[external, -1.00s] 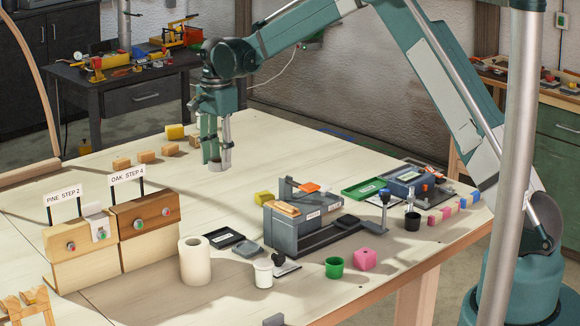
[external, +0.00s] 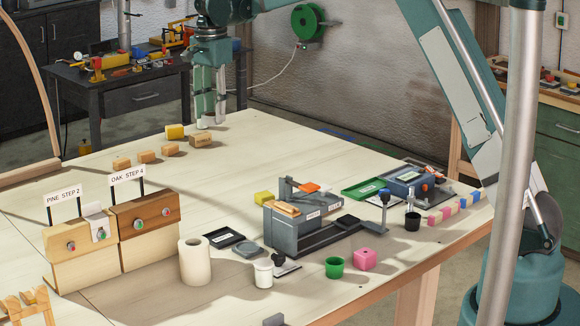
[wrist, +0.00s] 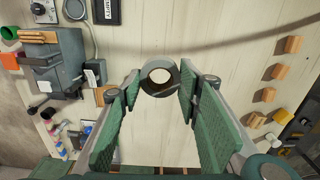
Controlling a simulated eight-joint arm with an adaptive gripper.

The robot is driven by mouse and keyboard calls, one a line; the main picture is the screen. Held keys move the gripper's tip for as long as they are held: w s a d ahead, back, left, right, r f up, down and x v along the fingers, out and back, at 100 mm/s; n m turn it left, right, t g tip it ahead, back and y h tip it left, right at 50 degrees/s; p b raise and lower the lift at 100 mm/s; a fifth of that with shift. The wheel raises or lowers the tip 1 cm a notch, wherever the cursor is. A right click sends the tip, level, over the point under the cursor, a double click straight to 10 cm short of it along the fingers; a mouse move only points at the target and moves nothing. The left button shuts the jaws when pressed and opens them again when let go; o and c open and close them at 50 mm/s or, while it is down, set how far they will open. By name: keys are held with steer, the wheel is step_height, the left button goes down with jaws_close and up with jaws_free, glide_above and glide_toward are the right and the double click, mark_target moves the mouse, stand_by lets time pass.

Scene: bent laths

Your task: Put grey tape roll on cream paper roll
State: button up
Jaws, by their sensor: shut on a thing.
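My gripper (external: 208,112) is in the air above the far part of the workbench, pointing down. In the wrist view its fingertips (wrist: 160,88) are shut on the grey tape roll (wrist: 146,88), a ring with a light spot showing through its hole. In the external view the tape roll is hard to tell apart from the fingers. The cream paper roll (external: 195,265) stands upright on the bench at the front left, well apart from my gripper. I cannot make it out in the wrist view.
Two wooden step blocks (external: 147,220) with signs stand left of the paper roll. A black tray (external: 223,238), a grey disc (external: 246,250) and a white cup (external: 263,273) are to its right. A grey machine (external: 290,225) stands mid-bench. Small wooden blocks (external: 147,156) lie at the back.

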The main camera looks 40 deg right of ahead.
steer(key=s+a+n+p, duration=0.1)
steer(key=s+a+p, duration=0.1)
steer(key=s+a, duration=1.3)
steer(key=p, duration=0.2)
glide_above(194, 242)
steer(key=shift+n, duration=0.3)
step_height(194, 242, down, 5)
steer(key=shift+f, duration=0.1)
steer(key=shift+f, duration=2.9)
steer(key=shift+f+p, duration=0.3)
steer(key=shift+f, duration=1.75)
steer(key=shift+f, duration=0.2)
